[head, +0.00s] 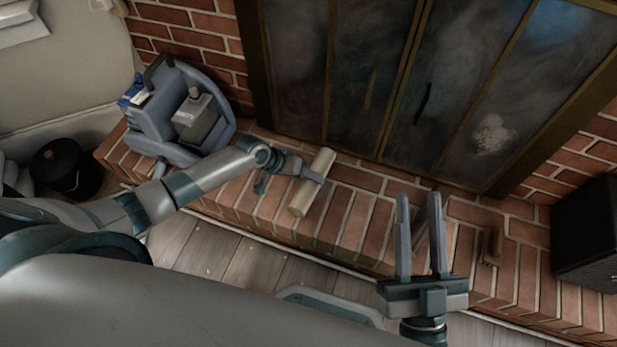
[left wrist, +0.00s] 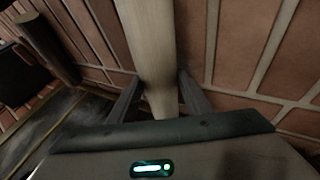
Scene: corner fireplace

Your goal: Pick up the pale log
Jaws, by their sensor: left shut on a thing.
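The pale log (head: 302,200) lies on the brick hearth in front of the fireplace doors, at a slant in the head view. My left gripper (head: 314,178) is at the log, with its fingers around the log's middle. In the left wrist view the pale log (left wrist: 153,50) runs between the two fingers of my left gripper (left wrist: 158,100), one on each side. The left gripper is shut on the log. I cannot tell whether the log is lifted off the bricks. My right gripper (head: 419,225) is open and empty, with its fingers apart above the hearth.
A blue-grey machine (head: 178,115) stands at the hearth's left end. Glass fireplace doors (head: 385,80) rise behind the hearth. A small brown piece (head: 491,244) lies right of my right gripper. A black box (head: 588,235) stands at the far right and a black bucket (head: 66,168) at the left.

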